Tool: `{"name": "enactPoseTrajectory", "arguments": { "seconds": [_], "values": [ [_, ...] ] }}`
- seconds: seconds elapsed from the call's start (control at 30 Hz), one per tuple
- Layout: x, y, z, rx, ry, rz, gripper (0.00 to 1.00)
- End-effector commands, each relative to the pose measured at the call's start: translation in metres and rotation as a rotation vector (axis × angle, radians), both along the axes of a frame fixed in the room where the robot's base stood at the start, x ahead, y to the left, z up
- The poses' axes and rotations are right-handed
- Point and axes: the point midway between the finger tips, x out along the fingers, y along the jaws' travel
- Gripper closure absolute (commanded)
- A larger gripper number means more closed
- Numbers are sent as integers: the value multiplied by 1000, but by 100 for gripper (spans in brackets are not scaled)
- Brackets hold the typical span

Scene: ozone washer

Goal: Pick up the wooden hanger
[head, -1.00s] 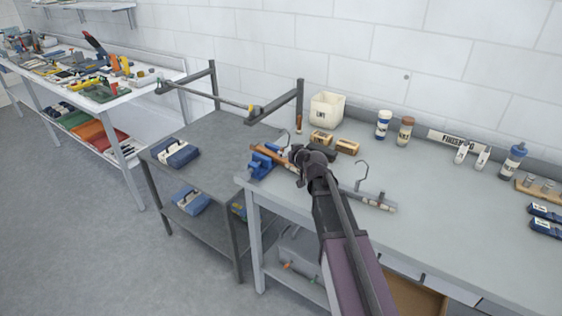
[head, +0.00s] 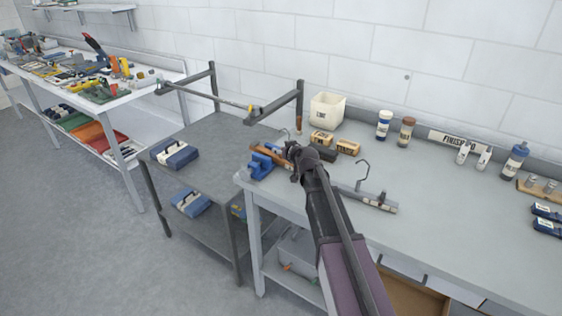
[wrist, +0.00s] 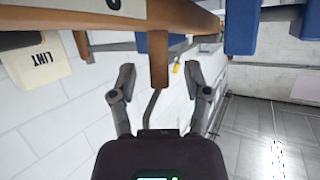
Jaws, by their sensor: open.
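The wooden hanger (head: 268,152) is a brown bar in the head view, resting at a blue holder (head: 259,165) on the left end of the grey bench. My gripper (head: 294,155) is just right of it and partly covers it. In the wrist view, a wooden bar (wrist: 185,14), seemingly the hanger, crosses the top, with blue blocks (wrist: 241,27) beside it. A short wooden piece points down from it between the fingertips of my open gripper (wrist: 158,74), with a thin metal rod below. Gaps show on both sides; I cannot tell whether anything touches.
A cream bin (head: 327,110) and small labelled boxes (head: 347,147) stand behind my gripper. A dark rail frame (head: 275,103) rises at the left. The bench's middle right is mostly clear.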

Motion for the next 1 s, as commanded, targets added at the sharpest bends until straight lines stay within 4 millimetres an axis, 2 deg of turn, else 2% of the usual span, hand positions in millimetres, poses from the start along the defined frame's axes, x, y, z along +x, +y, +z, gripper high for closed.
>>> {"name": "enactPoseTrajectory", "arguments": {
  "seconds": [0.37, 0.4, 0.6, 1.0],
  "values": [
    [0, 0, 0, 0, 0, 0, 38],
    [0, 0, 0, 0, 0, 0, 41],
    [0, 0, 0, 0, 0, 0, 100],
    [0, 0, 1, 0, 0, 0, 100]
  ]
}}
